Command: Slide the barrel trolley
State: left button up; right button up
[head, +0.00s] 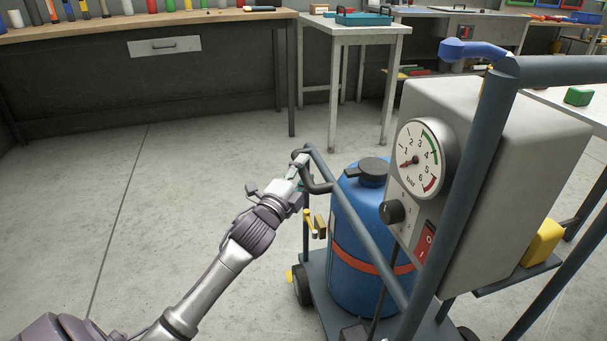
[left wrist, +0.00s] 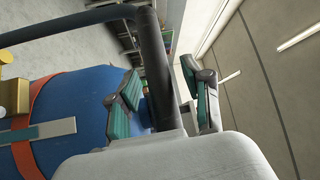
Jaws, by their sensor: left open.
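The barrel trolley has a dark grey tube frame (head: 368,232), which carries a blue barrel (head: 355,210) with an orange strap on a low wheeled platform. In the head view my left gripper (head: 298,172) is at the frame's upper left corner, by the bent tube. In the left wrist view the open fingers (left wrist: 165,95) stand either side of the dark tube (left wrist: 154,60), apart from each other. I cannot tell whether they touch it. The blue barrel (left wrist: 80,105) with its orange strap lies left of the fingers there. My right gripper is not in view.
A grey gauge box (head: 490,170) with a red switch is close at the right, by the trolley's frame. A workbench (head: 150,27) lines the back left, and a small grey table (head: 358,30) stands behind the trolley. The floor (head: 180,180) at left is clear.

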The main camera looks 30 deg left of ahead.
pick_arm(q)
jog(key=shift+w, duration=0.15)
grip_shut()
jog(key=shift+d, duration=0.1)
dwell(0.3)
